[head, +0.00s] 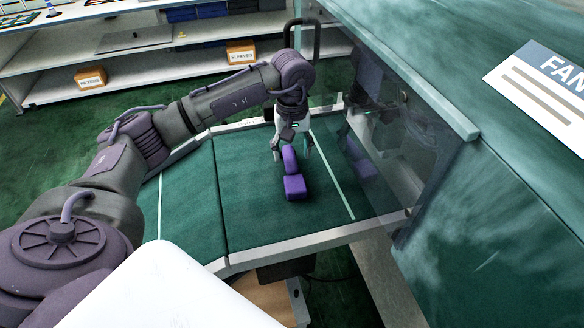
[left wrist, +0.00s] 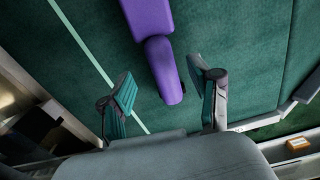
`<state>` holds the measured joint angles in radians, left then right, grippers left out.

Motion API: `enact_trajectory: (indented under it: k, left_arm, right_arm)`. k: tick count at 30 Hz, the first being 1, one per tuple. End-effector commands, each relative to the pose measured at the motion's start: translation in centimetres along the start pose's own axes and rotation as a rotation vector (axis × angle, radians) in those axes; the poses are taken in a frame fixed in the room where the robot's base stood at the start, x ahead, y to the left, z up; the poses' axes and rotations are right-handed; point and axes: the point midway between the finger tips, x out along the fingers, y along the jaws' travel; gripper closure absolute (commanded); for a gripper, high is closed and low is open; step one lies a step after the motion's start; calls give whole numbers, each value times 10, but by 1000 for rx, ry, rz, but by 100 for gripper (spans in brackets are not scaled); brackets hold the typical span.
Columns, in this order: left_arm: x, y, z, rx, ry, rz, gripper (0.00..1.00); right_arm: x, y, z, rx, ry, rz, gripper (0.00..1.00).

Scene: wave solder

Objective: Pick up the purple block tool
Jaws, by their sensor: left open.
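The purple block tool (head: 294,186) lies on the green mat of the bench in the head view, a blocky end towards me and a rounder part beyond it. My left gripper (head: 291,153) points down over its far, rounded part, fingers open. In the left wrist view the tool (left wrist: 150,25) runs from the top edge down to a rounded end. That end shows between the two open fingers of my left gripper (left wrist: 163,76), with green gaps on both sides. No grip on it shows. My right gripper is not in view.
A dark glass panel (head: 385,160) of the green machine (head: 500,210) stands close on the right and mirrors my arm. A pale rail (head: 310,242) edges the green mat (head: 255,215). Shelves behind hold orange boxes (head: 241,52). The mat left of the tool is clear.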

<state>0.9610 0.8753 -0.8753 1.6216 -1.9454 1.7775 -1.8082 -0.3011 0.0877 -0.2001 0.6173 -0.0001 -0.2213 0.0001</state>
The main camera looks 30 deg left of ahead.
Motion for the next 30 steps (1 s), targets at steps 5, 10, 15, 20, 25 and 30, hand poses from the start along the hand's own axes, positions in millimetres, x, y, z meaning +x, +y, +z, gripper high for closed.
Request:
enact_trajectory:
  k: [5, 10, 15, 20, 25, 30]
  left_arm:
    - [22, -4, 4, 1, -7, -5, 38]
    - [44, -3, 2, -1, -3, -2, 38]
    - [48, -2, 2, 1, -1, -1, 38]
    - [48, -2, 2, 1, -1, -1, 48]
    - [48, -2, 2, 1, -1, -1, 76]
    - [48, -3, 2, 0, -1, -1, 100]
  right_arm:
    - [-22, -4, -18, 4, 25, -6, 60]
    - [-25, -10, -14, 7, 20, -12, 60]
    - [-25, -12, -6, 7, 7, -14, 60]
    - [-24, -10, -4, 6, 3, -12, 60]
    - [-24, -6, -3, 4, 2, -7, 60]
    - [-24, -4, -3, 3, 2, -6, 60]
